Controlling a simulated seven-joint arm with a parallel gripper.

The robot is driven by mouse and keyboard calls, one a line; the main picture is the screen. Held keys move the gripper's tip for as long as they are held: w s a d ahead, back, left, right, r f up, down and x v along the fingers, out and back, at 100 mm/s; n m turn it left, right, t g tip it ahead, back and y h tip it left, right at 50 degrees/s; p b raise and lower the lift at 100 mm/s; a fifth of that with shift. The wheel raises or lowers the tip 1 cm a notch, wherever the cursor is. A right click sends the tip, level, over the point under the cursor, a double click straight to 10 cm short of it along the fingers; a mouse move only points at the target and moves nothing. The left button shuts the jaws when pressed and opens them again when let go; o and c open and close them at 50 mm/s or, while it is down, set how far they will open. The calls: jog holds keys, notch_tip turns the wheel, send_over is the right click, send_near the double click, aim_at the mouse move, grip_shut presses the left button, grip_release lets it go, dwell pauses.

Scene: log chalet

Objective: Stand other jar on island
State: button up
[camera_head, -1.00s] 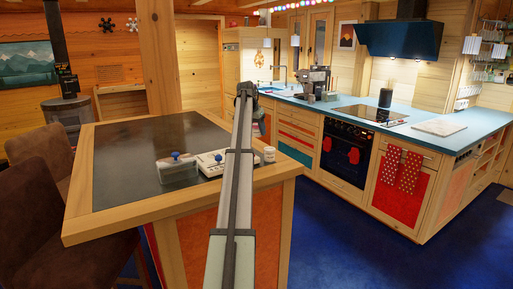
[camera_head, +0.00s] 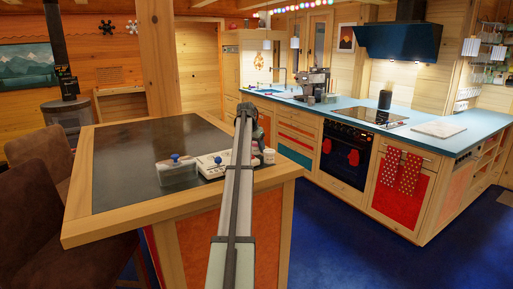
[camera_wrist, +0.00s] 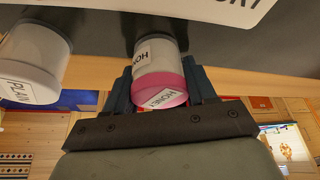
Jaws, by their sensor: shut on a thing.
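My gripper (camera_wrist: 165,95) is shut on a small white jar (camera_wrist: 158,52) with a pink lid and a HONEY label, seen in the wrist view. The jar is over or on the island's dark top near its wooden edge; I cannot tell whether it touches. A second white jar (camera_wrist: 32,60), labelled PLAIN, stands to its left, apart from it. In the head view that jar (camera_head: 269,156) is on the island (camera_head: 130,150) near the right edge.
A white panel with black lettering (camera_wrist: 215,8) lies close beyond the jars. On the island, a clear box with a blue knob (camera_head: 177,172) and a white tray-like item (camera_head: 213,163) stand left of my arm. The island's far and left top is clear. Chairs (camera_head: 45,200) stand at left.

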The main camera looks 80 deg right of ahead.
jog(key=o, duration=1.1)
jog(key=shift+f, duration=0.1)
jog(key=v, duration=1.2)
